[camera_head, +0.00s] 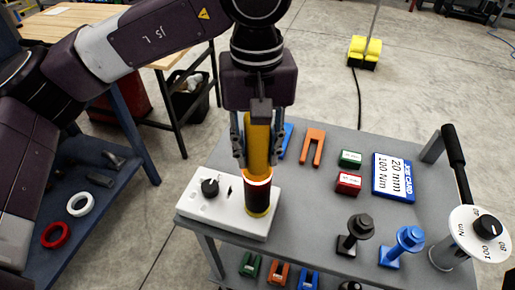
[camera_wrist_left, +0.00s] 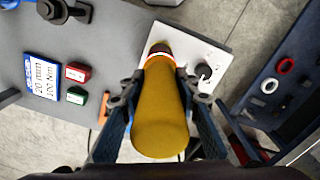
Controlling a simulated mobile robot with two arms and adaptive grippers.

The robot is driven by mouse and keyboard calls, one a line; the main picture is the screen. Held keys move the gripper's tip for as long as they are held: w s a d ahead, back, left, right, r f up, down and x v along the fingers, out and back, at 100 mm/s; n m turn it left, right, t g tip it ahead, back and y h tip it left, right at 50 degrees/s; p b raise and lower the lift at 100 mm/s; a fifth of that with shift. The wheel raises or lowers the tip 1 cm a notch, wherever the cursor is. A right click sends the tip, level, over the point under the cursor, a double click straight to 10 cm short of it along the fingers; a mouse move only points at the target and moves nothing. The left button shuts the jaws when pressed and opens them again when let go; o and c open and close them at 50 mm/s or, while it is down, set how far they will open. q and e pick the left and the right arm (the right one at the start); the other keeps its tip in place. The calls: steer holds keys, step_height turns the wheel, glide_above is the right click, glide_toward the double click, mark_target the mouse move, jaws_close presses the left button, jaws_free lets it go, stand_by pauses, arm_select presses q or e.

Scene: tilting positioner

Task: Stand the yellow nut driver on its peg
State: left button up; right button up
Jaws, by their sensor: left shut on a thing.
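The yellow nut driver (camera_head: 257,150) is upright in my left gripper (camera_head: 254,160), with a dark red band and a yellow lower end. My left gripper is shut on its upper part. The nut driver's lower end is over the white block (camera_head: 200,208); I cannot tell whether it touches it. The block has a black knob (camera_head: 210,187) and a dark slot. The peg is not visible. In the left wrist view the nut driver (camera_wrist_left: 160,110) lies between the fingers and points at the white block (camera_wrist_left: 215,50). My right gripper is not in view.
On the grey table (camera_head: 310,215) are an orange fork-shaped piece (camera_head: 313,143), a green box (camera_head: 350,158), a red box (camera_head: 348,183), a blue-framed card (camera_head: 394,176), a black fitting (camera_head: 358,228), a blue fitting (camera_head: 408,241) and a round dial with a lever (camera_head: 478,233). A blue-grey bench (camera_head: 110,215) stands left.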

arm_select(q)
steer(key=shift+f, duration=0.25)
steer(key=o, duration=1.8)
step_height(320, 180, up, 7)
steer(key=p, duration=0.3)
steer(key=shift+p, duration=0.35)
